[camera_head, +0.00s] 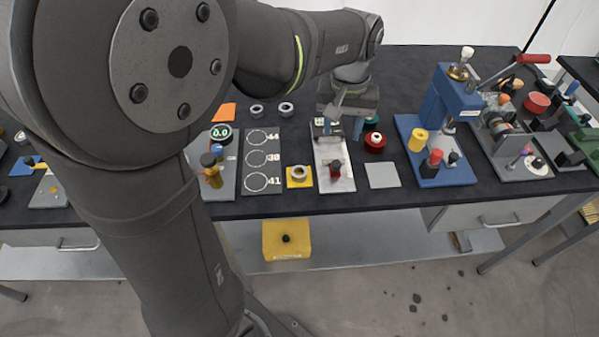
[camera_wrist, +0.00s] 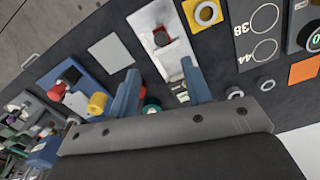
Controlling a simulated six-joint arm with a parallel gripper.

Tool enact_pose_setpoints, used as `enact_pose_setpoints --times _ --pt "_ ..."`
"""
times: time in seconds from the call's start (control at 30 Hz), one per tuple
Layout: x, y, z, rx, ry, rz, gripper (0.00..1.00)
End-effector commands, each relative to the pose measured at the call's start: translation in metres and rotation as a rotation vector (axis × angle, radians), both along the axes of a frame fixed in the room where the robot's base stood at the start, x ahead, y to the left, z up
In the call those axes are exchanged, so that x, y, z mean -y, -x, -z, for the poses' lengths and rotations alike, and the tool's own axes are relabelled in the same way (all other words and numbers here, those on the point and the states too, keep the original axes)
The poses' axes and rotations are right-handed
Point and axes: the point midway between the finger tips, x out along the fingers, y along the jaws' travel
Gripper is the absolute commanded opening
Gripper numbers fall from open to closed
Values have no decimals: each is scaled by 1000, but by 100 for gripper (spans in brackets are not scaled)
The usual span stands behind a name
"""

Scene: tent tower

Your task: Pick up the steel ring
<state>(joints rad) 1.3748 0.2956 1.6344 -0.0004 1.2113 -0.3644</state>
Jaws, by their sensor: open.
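Two small grey steel-coloured rings, the left ring (camera_head: 257,110) and the right ring (camera_head: 286,105), lie on the dark bench behind the numbered board. They also show in the wrist view as one ring (camera_wrist: 234,88) and another ring (camera_wrist: 266,79). A third ring (camera_head: 299,167) sits on a yellow square pad (camera_head: 291,184) at the board's right. I cannot tell which ring the task means. My gripper (camera_head: 342,128) is open and empty above the white fixture plate (camera_head: 341,184), right of the rings. Its two fingers (camera_wrist: 160,68) point across the wrist view.
A dark board (camera_head: 263,188) with circles marked 44, 38 and 41 lies left of the yellow pad. A red round object (camera_head: 375,141) and a blue press (camera_head: 448,100) stand to the right. A grey square plate (camera_head: 382,176) lies near the front edge.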

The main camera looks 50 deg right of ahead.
Motion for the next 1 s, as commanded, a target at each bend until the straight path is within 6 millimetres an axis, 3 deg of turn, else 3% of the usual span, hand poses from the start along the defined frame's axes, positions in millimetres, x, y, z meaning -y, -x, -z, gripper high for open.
enact_pose_setpoints --times 0.07,0.2,0.47,0.57,1.0 --pt "0 0 0 0 0 0 45" --pt "0 0 0 0 0 0 63" --pt "-1 -1 0 -1 3 2 63" --pt "-10 -7 -3 -7 25 28 63" --pt "-114 -57 -20 70 320 368 63"
